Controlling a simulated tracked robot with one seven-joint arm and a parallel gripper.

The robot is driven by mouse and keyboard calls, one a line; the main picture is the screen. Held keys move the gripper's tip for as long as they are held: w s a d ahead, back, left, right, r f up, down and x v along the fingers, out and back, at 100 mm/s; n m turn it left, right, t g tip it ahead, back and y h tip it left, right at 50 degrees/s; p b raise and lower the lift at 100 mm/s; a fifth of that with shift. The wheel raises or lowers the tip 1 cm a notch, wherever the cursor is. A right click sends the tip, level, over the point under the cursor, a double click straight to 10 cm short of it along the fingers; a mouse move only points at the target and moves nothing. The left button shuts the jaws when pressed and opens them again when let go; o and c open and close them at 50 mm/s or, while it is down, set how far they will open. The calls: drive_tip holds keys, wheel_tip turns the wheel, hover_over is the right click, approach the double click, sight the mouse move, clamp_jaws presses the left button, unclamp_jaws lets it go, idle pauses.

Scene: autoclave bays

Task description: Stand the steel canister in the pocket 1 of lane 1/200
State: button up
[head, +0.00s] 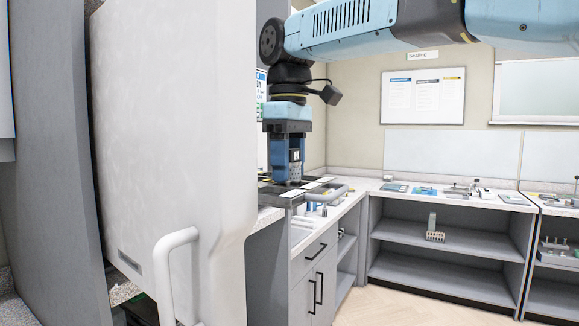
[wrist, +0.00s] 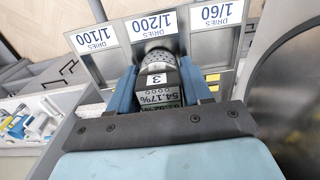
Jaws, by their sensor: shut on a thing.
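The steel canister (wrist: 156,68) is in my gripper (wrist: 160,88). It has a perforated grey body and a face marked "3" and "54.17%". The two blue fingers are shut on its sides. In the wrist view its perforated end lies over the lane labelled 1/200 (wrist: 152,25), the middle one of three. The canister hides most of that lane, so pocket 1 cannot be made out. In the head view my gripper (head: 287,158) points down over the dark rack (head: 292,194), with the canister (head: 296,157) between its fingers. I cannot tell whether the canister touches the rack.
Lanes 1/100 (wrist: 93,38) and 1/60 (wrist: 216,14) flank the middle lane. A large pale door with a handle (head: 175,240) stands close on the left in the head view. A back counter (head: 430,196) holds small items, with open shelves below.

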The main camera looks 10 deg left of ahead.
drive_tip(key=shift+f, duration=0.25)
drive_tip(key=o, duration=1.4)
drive_tip(key=shift+c, duration=0.2)
drive_tip(key=shift+r, duration=0.1)
wheel_tip(320, 180, up, 12)
drive_tip(key=shift+f, duration=0.1)
